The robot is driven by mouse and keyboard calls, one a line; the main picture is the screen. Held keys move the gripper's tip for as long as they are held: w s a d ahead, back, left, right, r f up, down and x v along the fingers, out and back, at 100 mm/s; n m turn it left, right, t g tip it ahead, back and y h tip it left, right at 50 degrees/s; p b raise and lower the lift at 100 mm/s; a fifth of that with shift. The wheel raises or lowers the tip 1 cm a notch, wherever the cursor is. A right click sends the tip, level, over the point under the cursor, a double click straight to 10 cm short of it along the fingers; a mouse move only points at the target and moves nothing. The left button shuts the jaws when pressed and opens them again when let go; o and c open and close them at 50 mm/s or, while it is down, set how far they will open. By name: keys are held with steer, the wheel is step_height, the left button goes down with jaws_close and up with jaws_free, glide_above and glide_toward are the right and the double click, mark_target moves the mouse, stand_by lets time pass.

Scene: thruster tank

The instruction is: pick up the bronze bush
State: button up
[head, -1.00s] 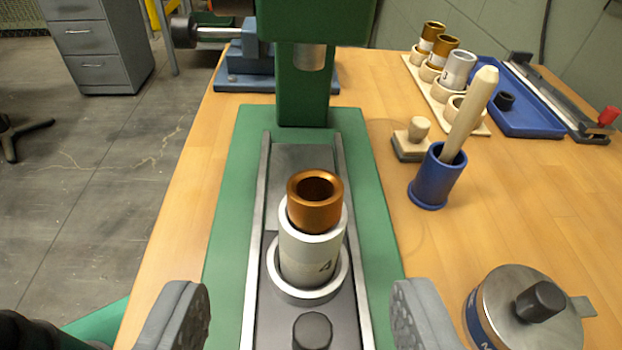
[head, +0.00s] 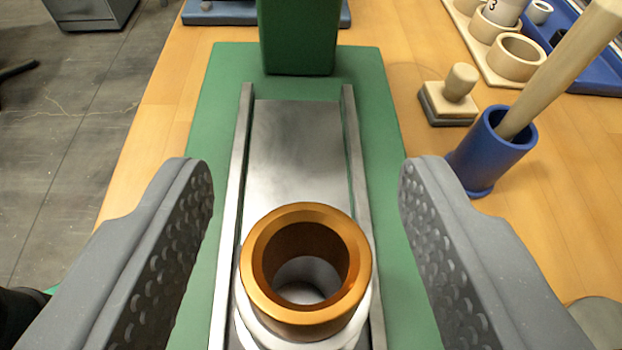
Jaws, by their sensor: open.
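The bronze bush (head: 258,245) is an open copper-coloured ring, upright in the top of a pale grey sleeve (head: 365,318). I look down into its bore. The sleeve stands on the steel slide of the green press; its lower part is cut off by the frame edge. My gripper (head: 306,190) is open, its two grey dimpled jaws apart on the left and right of the bush. Neither jaw touches the bush, and there is a clear gap on both sides.
The green press column (head: 298,38) rises behind the bush, and steel rails (head: 355,150) flank the slide. To the right are a wooden-handled stamp (head: 450,98), a blue cup (head: 490,155) holding a wooden rod (head: 560,75), and a rack of rings (head: 518,58). A round lid (head: 598,318) shows at lower right.

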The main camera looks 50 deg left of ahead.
jaws_close()
